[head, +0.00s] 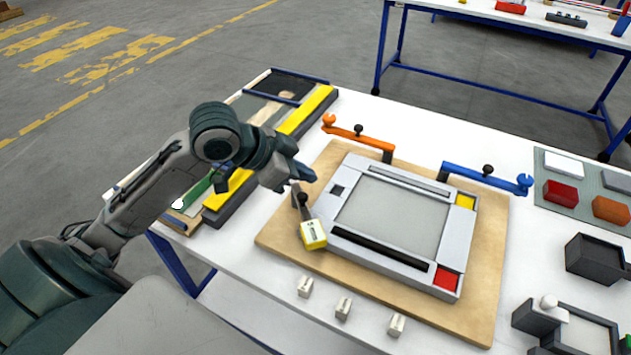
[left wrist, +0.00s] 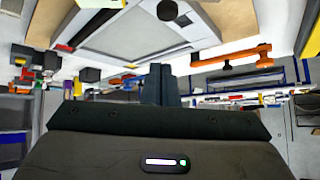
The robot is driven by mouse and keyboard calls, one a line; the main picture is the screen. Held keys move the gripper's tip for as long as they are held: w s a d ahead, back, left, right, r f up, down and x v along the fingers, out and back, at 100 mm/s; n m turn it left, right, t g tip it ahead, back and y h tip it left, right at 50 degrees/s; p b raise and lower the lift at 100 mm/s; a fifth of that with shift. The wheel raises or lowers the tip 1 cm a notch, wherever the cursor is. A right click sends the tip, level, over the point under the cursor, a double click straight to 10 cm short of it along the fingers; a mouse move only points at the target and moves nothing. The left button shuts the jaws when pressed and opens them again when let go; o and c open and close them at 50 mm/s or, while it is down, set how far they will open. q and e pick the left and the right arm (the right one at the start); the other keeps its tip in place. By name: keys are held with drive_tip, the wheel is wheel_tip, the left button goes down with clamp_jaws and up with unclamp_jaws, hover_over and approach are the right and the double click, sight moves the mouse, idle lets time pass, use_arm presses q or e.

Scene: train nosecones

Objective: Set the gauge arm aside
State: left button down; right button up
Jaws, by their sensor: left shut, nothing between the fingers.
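A grey arm with a black knob (head: 303,198) and a yellow-and-white block (head: 313,235) at its end lies over the left corner of the grey frame (head: 345,220); it looks like the gauge arm. An orange arm (head: 358,136) with a black knob stands at the board's far edge, and a blue arm (head: 480,174) stands to its right. The orange arm also shows in the left wrist view (left wrist: 232,58). My left gripper (head: 303,176) is shut and empty, just above and behind the grey arm's knob. Its closed fingers (left wrist: 159,84) show in the left wrist view. My right gripper is out of view.
The frame lies on a wooden board (head: 285,235) on the white table. Several small white blocks (head: 343,308) stand along the front. A mat (head: 556,165) with coloured blocks and a dark bin (head: 592,258) are at right. A yellow-edged tray (head: 300,117) is at left.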

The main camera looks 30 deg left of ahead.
sight(305, 209)
use_arm(q)
drive_tip(key=shift+g, duration=0.8)
drive_tip(key=shift+w+d+f, duration=0.3)
drive_tip(key=shift+d+f, duration=0.5)
drive_tip(key=shift+f, duration=0.55)
drive_tip(key=shift+w+d+f, duration=0.25)
drive_tip(key=shift+d+f, duration=0.6)
drive_tip(key=shift+f, duration=0.45)
drive_tip(key=shift+w+d+f, duration=0.3)
drive_tip(key=shift+d+f, duration=0.5)
drive_tip(key=shift+f, duration=0.55)
drive_tip(key=shift+a+f+p, duration=0.1)
drive_tip(key=shift+f+p, duration=0.05)
drive_tip(key=shift+p, duration=0.25)
drive_tip(key=shift+s+a, duration=0.45)
drive_tip(key=shift+s, duration=0.05)
drive_tip(key=shift+s+a+p, duration=0.55)
drive_tip(key=shift+s+a, duration=0.1)
drive_tip(key=shift+s, duration=0.05)
drive_tip(key=shift+s+a, duration=0.1)
drive_tip(key=shift+s, duration=0.1)
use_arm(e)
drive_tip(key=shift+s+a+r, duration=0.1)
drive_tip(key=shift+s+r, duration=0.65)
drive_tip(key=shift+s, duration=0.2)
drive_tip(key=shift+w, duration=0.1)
